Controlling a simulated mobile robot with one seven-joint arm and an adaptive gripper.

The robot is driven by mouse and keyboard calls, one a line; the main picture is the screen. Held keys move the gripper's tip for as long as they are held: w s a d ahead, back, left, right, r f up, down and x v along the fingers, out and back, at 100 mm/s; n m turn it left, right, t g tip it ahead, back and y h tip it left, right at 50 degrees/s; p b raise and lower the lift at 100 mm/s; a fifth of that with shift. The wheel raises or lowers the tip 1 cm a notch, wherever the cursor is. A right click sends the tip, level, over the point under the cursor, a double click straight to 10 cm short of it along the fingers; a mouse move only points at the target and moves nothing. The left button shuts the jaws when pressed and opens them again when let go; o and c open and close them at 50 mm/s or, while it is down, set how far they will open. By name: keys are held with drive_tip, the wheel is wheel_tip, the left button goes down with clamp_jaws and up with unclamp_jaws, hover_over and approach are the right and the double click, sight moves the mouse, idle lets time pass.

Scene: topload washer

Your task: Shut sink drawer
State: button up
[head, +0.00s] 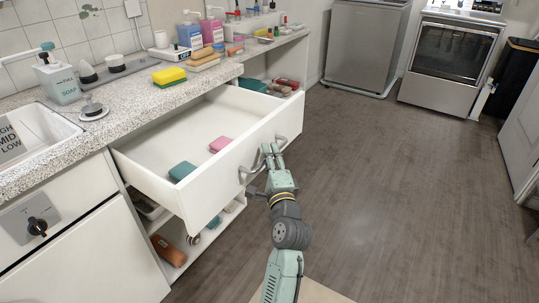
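The white sink drawer (221,168) stands pulled out from under the speckled counter, left of centre in the head view. A teal block (182,171) and a pink block (221,144) lie inside it. A curved grey bar handle (250,178) is on its front face. My gripper (268,151) is at the drawer front by the handle's right part and overlaps it in the picture. I cannot tell whether it touches the handle or whether its fingers are open or shut.
The counter (130,105) holds a sink (36,135), a soap bottle (58,82) and a yellow sponge (169,76). Open shelves with items lie below the drawer. A washer (365,45) and dryer (452,55) stand at the back. The wood floor (400,190) on the right is clear.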

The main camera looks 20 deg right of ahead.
drive_tip(key=shift+w, duration=0.1)
drive_tip(key=shift+c, duration=0.3)
clamp_jaws()
idle(0.6)
